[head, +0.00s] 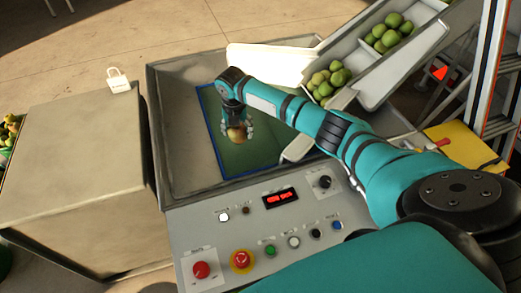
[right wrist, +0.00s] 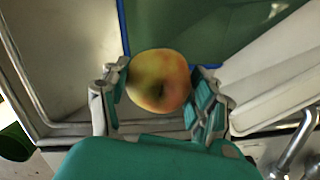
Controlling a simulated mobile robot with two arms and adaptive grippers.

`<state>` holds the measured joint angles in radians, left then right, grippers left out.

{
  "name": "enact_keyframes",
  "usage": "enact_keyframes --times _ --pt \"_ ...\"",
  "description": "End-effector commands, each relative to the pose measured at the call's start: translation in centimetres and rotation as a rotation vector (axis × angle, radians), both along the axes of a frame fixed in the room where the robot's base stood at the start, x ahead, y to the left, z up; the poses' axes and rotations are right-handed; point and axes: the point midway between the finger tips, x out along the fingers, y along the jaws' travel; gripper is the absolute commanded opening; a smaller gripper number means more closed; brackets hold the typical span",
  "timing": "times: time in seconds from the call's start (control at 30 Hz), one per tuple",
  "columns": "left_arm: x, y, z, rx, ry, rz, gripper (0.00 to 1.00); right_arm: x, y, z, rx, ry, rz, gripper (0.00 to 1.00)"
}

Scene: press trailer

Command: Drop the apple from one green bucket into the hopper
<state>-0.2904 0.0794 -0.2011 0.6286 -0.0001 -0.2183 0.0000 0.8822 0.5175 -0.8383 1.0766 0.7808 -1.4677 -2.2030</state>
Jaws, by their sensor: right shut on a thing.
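My right gripper (head: 237,128) is shut on a yellow-red apple (head: 236,135). In the right wrist view the apple (right wrist: 160,80) sits between the two fingers of the gripper (right wrist: 160,95). The gripper points down over the grey metal hopper (head: 178,172), above a green panel with a blue edge (head: 255,163). How high the apple is above the panel is hard to tell. A green bucket-like shape (head: 4,262) is cut off at the lower left edge. My left gripper is not in view.
A control panel (head: 265,230) with buttons and a red display stands at the hopper's near side. A sloped chute (head: 375,75) with green fruit is at upper right. A large box (head: 75,175) with a white padlock-shaped item (head: 118,80) stands left. A ladder (head: 487,75) stands right.

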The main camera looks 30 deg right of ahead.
Motion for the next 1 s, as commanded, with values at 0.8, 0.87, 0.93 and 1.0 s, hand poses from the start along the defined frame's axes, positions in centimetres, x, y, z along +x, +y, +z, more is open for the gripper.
enact_keyframes --times 0.8,0.87,0.93,1.0 --pt "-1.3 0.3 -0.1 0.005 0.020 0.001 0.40 -0.3 0.3 3.4 0.001 -0.004 0.001 0.89" --pt "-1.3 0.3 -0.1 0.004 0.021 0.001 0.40 -0.5 0.4 4.8 0.000 -0.005 0.000 0.89" --pt "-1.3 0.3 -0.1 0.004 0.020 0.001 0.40 -0.7 0.4 6.3 -0.001 -0.004 0.001 0.89" --pt "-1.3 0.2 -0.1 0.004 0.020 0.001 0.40 -0.9 0.6 7.7 0.000 -0.004 0.001 0.89"
